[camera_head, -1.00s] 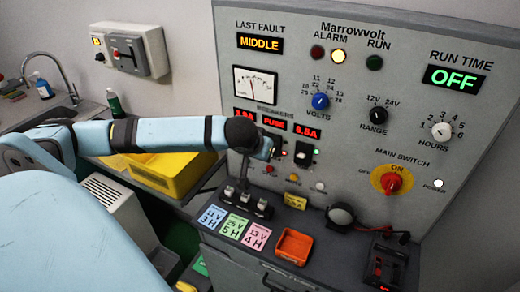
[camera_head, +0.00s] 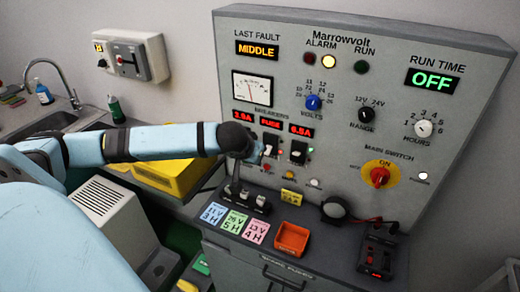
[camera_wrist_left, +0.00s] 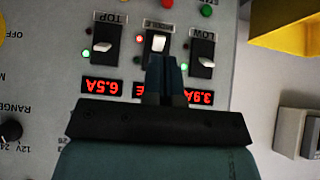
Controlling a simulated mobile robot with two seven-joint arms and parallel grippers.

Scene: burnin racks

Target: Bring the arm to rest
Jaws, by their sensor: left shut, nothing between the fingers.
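My left arm (camera_head: 150,143) reaches in from the left to the breaker row of the grey Marrowvolt panel (camera_head: 342,95). My left gripper (camera_head: 258,152) is small and partly hidden behind its own wrist in the head view. In the left wrist view the gripper (camera_wrist_left: 165,60) has its two fingers together with nothing between them. Its tips appear just below the middle breaker switch (camera_wrist_left: 158,44); contact cannot be told. The TOP switch (camera_wrist_left: 102,46) and LOW switch (camera_wrist_left: 205,60) stand to either side. My right gripper is not in view.
Below the panel, a ledge carries coloured cards (camera_head: 234,222), an orange tray (camera_head: 292,239) and a black-and-red device (camera_head: 380,255). A yellow bin (camera_head: 178,178) and a white vented box (camera_head: 108,205) stand left. The red main switch (camera_head: 380,176) is at right.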

